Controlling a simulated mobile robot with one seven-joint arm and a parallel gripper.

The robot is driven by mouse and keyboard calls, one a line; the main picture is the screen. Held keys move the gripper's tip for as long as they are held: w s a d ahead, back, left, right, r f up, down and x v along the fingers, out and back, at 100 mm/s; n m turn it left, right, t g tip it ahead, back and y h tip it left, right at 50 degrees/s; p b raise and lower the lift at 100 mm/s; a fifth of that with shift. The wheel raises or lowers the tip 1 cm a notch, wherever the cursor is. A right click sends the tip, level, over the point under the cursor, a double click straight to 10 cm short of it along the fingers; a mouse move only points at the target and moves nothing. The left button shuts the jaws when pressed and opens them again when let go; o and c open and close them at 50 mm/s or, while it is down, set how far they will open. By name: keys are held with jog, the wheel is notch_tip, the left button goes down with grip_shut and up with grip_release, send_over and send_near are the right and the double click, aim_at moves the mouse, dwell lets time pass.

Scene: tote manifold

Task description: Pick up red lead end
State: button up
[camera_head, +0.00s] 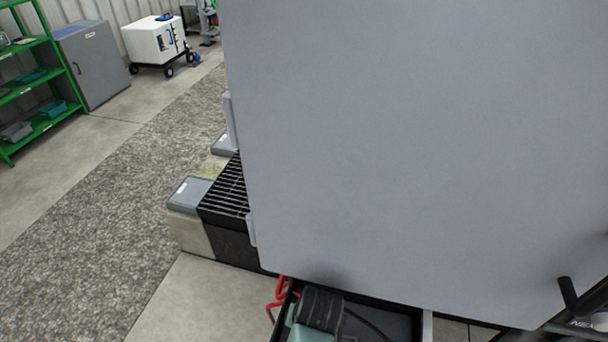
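A bent red piece (279,297), like a lead or clamp handle, shows at the bottom, left of the middle. It is at the left edge of a dark open tray or drawer (398,322). I cannot tell whether it is the red lead's end. A black ribbed thing (320,308) and a grey-green thing (308,334) lie beside it, cut off by the frame. A thin dark cable runs in the tray. My gripper is not seen.
A large grey panel (420,150) fills the middle and right, hiding what is behind. A black grated box (227,192) stands left of it. A green shelf (42,85), grey cabinet (92,62) and white wheeled box (153,40) stand farther back. The left floor is clear.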

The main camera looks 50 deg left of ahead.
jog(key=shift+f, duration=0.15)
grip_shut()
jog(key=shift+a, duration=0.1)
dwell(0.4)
